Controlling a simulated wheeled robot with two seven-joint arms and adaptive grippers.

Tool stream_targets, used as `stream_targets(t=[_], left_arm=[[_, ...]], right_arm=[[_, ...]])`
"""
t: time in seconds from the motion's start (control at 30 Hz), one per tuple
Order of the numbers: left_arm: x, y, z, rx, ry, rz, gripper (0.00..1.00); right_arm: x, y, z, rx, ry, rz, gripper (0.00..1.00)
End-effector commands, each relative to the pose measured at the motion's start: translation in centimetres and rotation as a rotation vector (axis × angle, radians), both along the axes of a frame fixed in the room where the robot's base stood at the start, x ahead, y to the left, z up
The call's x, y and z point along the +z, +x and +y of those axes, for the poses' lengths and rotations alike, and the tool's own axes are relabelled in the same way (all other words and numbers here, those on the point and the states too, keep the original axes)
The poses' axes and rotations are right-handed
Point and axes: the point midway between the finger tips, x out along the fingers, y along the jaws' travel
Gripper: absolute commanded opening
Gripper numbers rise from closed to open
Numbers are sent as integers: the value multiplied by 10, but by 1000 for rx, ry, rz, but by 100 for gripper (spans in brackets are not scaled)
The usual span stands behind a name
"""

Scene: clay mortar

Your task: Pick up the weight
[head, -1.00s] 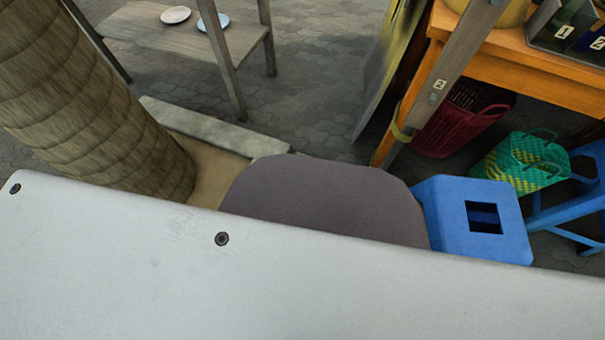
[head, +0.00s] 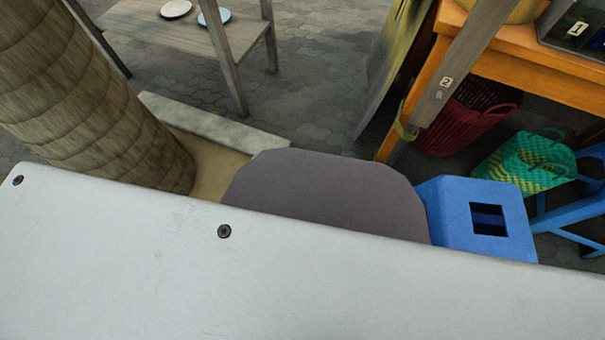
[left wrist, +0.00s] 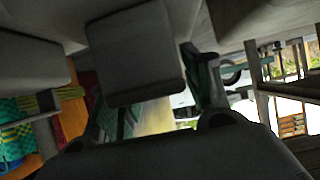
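I see no weight in either view. In the left wrist view, the two dark fingers of my left gripper (left wrist: 152,104) stand apart. A dark grey rounded block (left wrist: 138,57) shows in the upper middle; I cannot tell what it is or how far it is from the fingers. No object can be seen clearly held. Neither gripper shows in the head view, and my right gripper is in no view.
A pale panel with dark screws fills the head view's lower part. Beyond it are a thick trunk (head: 85,90), a blue stool (head: 455,210), an orange table (head: 490,55), a red basket (head: 455,125), a green-yellow basket (head: 525,165) and a wooden bench (head: 165,40).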

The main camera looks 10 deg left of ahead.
Motion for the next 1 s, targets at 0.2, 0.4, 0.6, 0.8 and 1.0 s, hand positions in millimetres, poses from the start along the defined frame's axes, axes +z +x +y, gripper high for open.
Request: stream_targets(t=[0.2,0.4,0.6,0.8,1.0], left_arm=[[0,0,0,0,0,0,15],[0,0,0,0,0,0,0],[6,6,-1,2,-3,-15,0],[6,6,-1,2,-2,-14,0],[7,6,-1,2,-2,-13,0]], right_arm=[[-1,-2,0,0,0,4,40],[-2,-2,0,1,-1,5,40],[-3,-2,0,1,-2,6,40],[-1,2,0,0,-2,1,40],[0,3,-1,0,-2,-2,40]])
